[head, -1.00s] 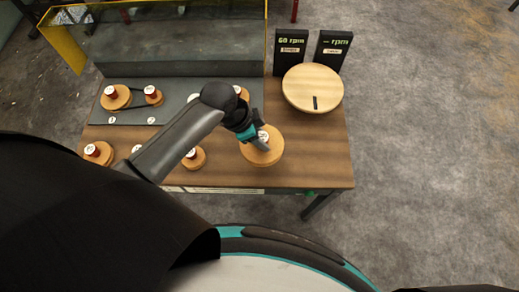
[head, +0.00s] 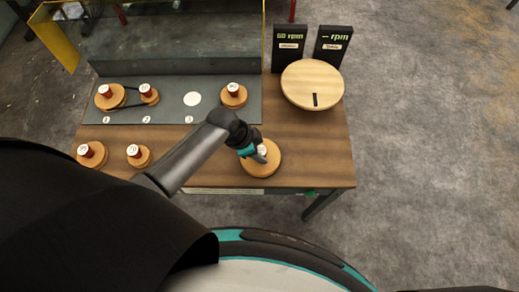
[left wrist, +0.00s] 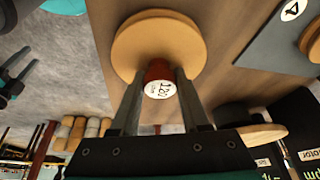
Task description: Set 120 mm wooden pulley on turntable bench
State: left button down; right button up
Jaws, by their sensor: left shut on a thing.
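The 120 mm wooden pulley (head: 268,168) is a broad wooden disc with a red knob, near the front right of the wooden bench (head: 310,150). In the left wrist view its disc (left wrist: 160,40) shows behind the red knob, whose white label (left wrist: 160,89) reads 120. My left gripper (head: 260,154) is shut on this knob, with a finger on each side. I cannot tell whether the disc touches the bench. The round wooden turntable (head: 312,82) with a short black mark stands at the back right, apart from the pulley.
A grey plate (head: 165,112) holds two belted pulleys (head: 110,97), a bare white spot (head: 192,98) and another pulley (head: 234,96). Two smaller pulleys (head: 92,155) stand at the front left. Black rpm displays (head: 289,48) stand behind the turntable. Bare wood lies between pulley and turntable.

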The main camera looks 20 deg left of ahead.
pick_arm(q)
jog(key=shift+f, duration=0.1)
jog(key=shift+c, duration=2)
grip_release()
jog(key=p+v, duration=0.3)
jog(key=v, duration=0.9)
jog(key=shift+d, duration=0.1)
